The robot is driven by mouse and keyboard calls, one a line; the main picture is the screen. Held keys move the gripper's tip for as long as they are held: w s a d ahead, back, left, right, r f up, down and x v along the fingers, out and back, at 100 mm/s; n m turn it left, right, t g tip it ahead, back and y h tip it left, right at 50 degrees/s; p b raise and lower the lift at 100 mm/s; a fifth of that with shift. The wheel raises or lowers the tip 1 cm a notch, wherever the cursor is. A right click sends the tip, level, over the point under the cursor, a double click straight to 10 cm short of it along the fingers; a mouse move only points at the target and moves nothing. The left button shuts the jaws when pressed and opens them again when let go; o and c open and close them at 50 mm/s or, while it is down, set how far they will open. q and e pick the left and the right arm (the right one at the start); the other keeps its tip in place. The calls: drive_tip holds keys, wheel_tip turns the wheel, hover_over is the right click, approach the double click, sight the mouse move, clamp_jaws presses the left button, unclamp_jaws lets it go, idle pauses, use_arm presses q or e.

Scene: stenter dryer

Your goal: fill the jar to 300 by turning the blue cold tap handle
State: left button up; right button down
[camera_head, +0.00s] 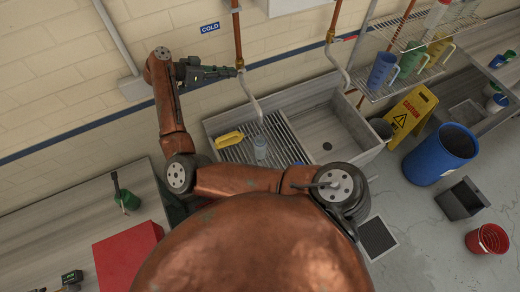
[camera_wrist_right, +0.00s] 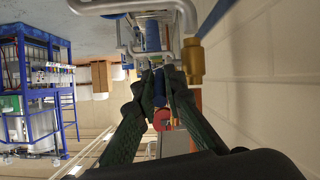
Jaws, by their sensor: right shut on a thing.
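The cold tap (camera_head: 240,63) is a brass valve on a copper pipe, below the blue COLD sign, with a grey spout (camera_head: 252,100) bending down. In the right wrist view its brass body (camera_wrist_right: 193,62) is at the upper right. My right gripper (camera_head: 236,72) reaches it from the left and is shut at the valve. Its green fingers (camera_wrist_right: 160,88) meet in the wrist view; the blue handle is mostly hidden by them. My left gripper is not in view.
The sink basin (camera_head: 330,135) is to the right, under a second tap (camera_head: 331,38). A wire shelf (camera_head: 405,85) holds coloured jugs. A blue barrel (camera_head: 440,155) and yellow caution sign (camera_head: 408,115) stand farther right.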

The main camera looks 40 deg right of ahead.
use_arm(q)
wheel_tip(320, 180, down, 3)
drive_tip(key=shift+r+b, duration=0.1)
drive_tip(key=shift+b, duration=0.85)
use_arm(e)
drive_tip(key=h, duration=0.1)
drive_tip(key=f+h, duration=0.1)
drive_tip(key=shift+a+f+g+h, duration=0.25)
drive_tip(key=shift+g+h, duration=0.15)
use_arm(q)
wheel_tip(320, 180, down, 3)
drive_tip(key=b, duration=0.3)
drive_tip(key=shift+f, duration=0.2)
use_arm(e)
drive_tip(key=shift+f+g+h, duration=0.3)
drive_tip(key=shift+f+h, duration=0.5)
drive_tip(key=shift+h, duration=0.4)
drive_tip(key=c, duration=2)
unclamp_jaws()
drive_tip(key=shift+w, duration=0.1)
